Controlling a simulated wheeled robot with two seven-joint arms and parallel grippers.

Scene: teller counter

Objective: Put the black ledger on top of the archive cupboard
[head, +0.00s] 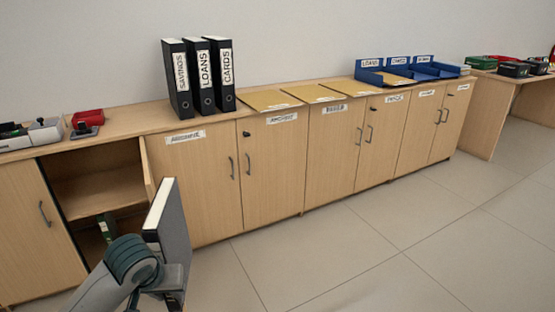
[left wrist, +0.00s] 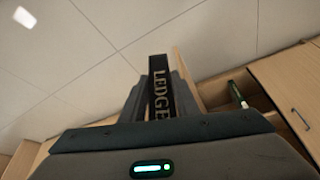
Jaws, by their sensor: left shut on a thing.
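The black ledger (left wrist: 158,88) is held upright in my left gripper (left wrist: 160,100), its lettered spine between the two fingers in the left wrist view. In the head view the ledger (head: 180,230) shows a dark cover and white page edges, in front of the cupboards and below their top. My left gripper (head: 172,275) is shut on its lower part. A row of wooden cupboards runs along the wall. The cupboard (head: 197,185) under the binders has a blurred label that may read archive; the label to its right looks similar. My right gripper is not in view.
Three black binders (head: 200,80) stand on the cupboard top, with flat tan folders (head: 270,100) and blue trays (head: 395,75) further right. An open cupboard (head: 95,190) at left holds a green-labelled item (head: 106,228); its door (head: 148,168) stands out. The floor (head: 330,260) is clear.

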